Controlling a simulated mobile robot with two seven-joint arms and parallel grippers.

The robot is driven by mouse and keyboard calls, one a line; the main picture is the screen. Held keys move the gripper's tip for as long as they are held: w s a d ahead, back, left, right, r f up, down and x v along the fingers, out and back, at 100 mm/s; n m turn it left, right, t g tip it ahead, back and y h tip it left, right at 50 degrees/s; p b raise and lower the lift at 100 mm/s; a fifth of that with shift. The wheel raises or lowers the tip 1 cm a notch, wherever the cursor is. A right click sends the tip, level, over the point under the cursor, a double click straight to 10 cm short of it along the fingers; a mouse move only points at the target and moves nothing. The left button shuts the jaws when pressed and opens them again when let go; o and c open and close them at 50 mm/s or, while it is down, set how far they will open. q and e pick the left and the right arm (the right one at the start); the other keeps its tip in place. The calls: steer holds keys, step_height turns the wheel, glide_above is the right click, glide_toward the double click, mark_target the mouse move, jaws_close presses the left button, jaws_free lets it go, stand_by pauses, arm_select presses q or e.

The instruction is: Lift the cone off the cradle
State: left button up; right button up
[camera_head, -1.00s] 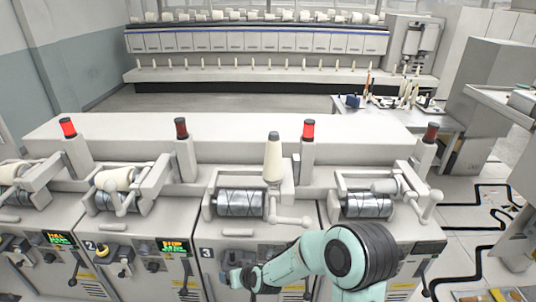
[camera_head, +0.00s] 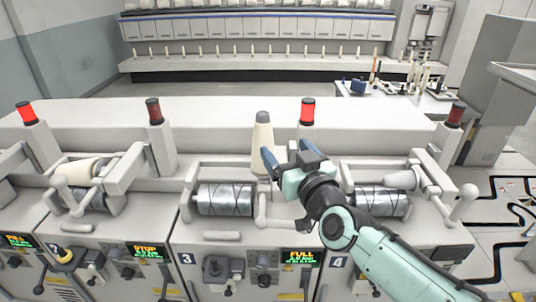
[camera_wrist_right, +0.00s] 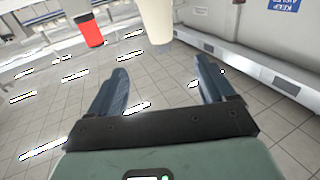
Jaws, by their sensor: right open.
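The cream cone (camera_head: 262,145) with a grey tip stands upright at the cradle (camera_head: 192,176) of station 3, behind the metal drum. My right gripper (camera_head: 288,150) is open, just to the right of the cone, and its left finger overlaps the cone's lower right edge in the head view. In the right wrist view the cone (camera_wrist_right: 156,22) shows at the top, ahead of the gap between the open, empty fingers (camera_wrist_right: 162,66). The cone's base is partly hidden. My left gripper is not in view.
A red lamp (camera_head: 308,111) on a post stands right behind my right gripper and also shows in the wrist view (camera_wrist_right: 89,30). The metal drum (camera_head: 224,198) lies below left of the cone. The station 4 cradle (camera_head: 420,182) is to the right. The flat machine top behind is clear.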

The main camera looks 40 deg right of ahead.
mark_target(266, 130)
steer(key=x, duration=0.3)
steer(key=f+x, duration=0.1)
steer(key=x, duration=0.2)
steer(key=p+x, duration=0.1)
steer(key=x, duration=0.2)
steer(key=shift+f, duration=0.3)
steer(key=shift+w+r, duration=0.1)
steer(key=shift+w, duration=0.5)
steer(key=p+x, duration=0.1)
steer(key=x, duration=0.3)
steer(key=shift+w+d, duration=0.1)
steer(key=shift+w, duration=0.05)
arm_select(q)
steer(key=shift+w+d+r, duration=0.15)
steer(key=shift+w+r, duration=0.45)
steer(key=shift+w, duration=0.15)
arm_select(e)
steer(key=shift+c, duration=0.8)
steer(key=c, duration=1.2)
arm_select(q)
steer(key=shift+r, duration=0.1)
arm_select(e)
steer(key=shift+r, duration=0.1)
